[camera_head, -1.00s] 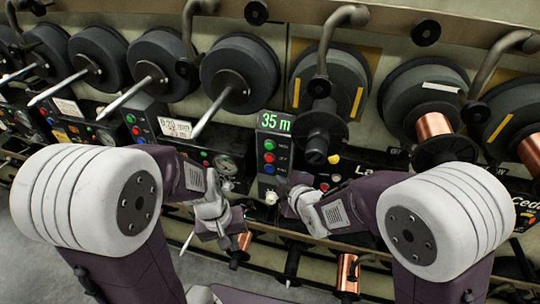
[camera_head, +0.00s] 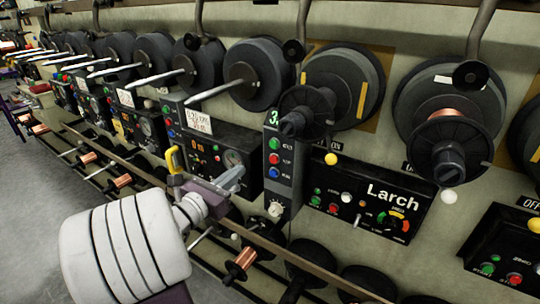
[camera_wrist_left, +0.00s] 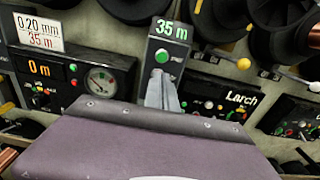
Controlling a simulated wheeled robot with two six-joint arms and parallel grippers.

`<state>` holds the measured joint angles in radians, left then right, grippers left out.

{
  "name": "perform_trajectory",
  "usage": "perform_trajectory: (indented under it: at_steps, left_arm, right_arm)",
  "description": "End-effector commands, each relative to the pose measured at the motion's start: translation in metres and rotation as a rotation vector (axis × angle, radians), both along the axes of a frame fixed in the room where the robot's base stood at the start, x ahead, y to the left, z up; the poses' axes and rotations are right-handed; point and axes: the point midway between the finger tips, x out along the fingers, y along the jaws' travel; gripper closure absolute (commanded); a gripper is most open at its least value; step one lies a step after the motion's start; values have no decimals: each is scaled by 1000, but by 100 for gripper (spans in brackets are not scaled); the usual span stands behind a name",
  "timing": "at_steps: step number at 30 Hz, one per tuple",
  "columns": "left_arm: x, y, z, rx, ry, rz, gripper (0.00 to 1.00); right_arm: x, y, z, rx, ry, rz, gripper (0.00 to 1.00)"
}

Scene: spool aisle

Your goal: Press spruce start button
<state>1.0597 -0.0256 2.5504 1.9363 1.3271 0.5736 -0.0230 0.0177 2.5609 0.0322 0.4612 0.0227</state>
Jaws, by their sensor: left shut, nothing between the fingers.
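No label reading Spruce is legible in either view. A narrow upright control box (camera_head: 283,200) carries a green button (camera_head: 274,143), a red button (camera_head: 274,158) and a blue button (camera_head: 274,173). In the left wrist view its display (camera_wrist_left: 171,31) reads 35 m and its green button (camera_wrist_left: 162,56) shows just above my fingers, which hide the lower part. My left gripper (camera_head: 232,177) is shut and empty, to the left of this box and below its green button; contact cannot be told. The Larch panel (camera_head: 372,208) is to the right. My right gripper is out of view.
Dark spools (camera_head: 253,72) with pale pointed spindles line the wall at the left. The Larch spool (camera_head: 446,140) holds copper wire. Yellow and white ball-ended levers (camera_head: 331,159) stick out near the panels. A rail with copper spools (camera_head: 240,262) runs below.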

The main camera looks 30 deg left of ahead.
Motion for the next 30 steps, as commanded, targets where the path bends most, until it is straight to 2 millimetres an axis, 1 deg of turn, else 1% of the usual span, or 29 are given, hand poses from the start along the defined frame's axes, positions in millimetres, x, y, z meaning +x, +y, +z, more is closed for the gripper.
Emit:
perform_trajectory:
  at_steps: [5,8,9,10,11,12,21,22,23,27,30]
  left_arm:
    - [4,-1,-1,2,3,-4,100]
    - [17,-3,-1,3,3,-8,100]
    - [24,-4,-1,3,3,-10,100]
    - [29,-5,3,-1,4,-9,100]
    - [30,-4,10,-8,6,-11,100]
    - [33,-3,12,-12,5,-13,100]
    - [50,-6,10,-7,9,-6,100]
    - [52,-6,8,-3,11,-5,100]
    - [61,-7,1,2,6,-8,100]
    - [92,-10,0,5,4,-8,100]
    - [111,-11,0,4,4,-8,100]
  right_arm:
    - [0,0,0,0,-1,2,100]
    - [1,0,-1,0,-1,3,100]
    - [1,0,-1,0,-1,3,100]
    - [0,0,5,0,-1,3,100]
    - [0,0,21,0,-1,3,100]
    - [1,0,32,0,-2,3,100]
    - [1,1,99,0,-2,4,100]
    - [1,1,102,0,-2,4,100]
    - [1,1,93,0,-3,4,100]
    - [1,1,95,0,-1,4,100]
    - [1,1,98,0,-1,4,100]
